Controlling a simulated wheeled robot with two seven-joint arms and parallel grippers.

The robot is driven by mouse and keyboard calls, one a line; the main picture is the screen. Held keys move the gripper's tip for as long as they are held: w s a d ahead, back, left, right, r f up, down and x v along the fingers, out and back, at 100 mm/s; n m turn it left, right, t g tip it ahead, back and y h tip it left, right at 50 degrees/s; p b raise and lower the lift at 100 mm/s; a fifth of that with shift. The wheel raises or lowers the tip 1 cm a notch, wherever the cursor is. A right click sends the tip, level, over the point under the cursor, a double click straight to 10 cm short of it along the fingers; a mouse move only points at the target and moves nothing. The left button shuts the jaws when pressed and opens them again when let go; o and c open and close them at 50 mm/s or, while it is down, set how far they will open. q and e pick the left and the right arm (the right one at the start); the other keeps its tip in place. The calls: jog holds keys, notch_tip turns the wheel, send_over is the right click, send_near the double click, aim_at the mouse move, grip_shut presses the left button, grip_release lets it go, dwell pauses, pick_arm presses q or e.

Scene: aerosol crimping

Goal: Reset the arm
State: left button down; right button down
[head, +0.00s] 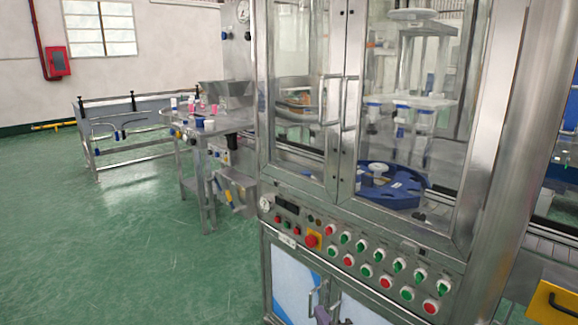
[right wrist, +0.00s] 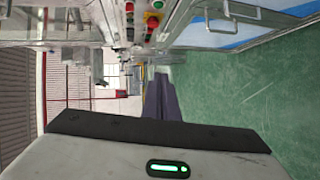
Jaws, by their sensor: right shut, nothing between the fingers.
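My right gripper (head: 323,314) shows only as a small dark purplish tip at the bottom edge of the head view, in front of the lower cabinet doors. In the right wrist view its dark fingers (right wrist: 162,98) lie together, shut, with nothing held. The crimping machine (head: 470,268) stands right in front, a steel cabinet with glass doors. Its control panel has green and red buttons and a red emergency stop (head: 311,241). My left gripper is in neither view.
Inside the glass is a blue rotary plate (head: 405,190). A steel side table (head: 215,127) with small items stands left of the machine. A railed conveyor frame (head: 130,122) is farther back. The green floor (head: 120,250) at left is clear.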

jog(key=s+d+f+m+g+h, duration=0.1)
jog(key=s+d+f+m+g, duration=0.15)
jog(key=s+f+m, duration=0.45)
jog(key=s+d+f+m+g+h, duration=0.1)
jog(key=s+d+f+m, duration=0.2)
jog(key=s, duration=0.7)
jog(key=s+d+f+m+g, duration=0.1)
jog(key=s+m, duration=0.3)
jog(key=s, duration=0.6)
jog(key=s+d+f+m+g, duration=0.2)
jog(key=s+f+m, duration=0.1)
jog(key=s, duration=0.6)
jog(key=shift+s+f+m+y, duration=0.2)
jog(key=shift+s+m+y, duration=0.15)
jog(key=shift+m, duration=0.15)
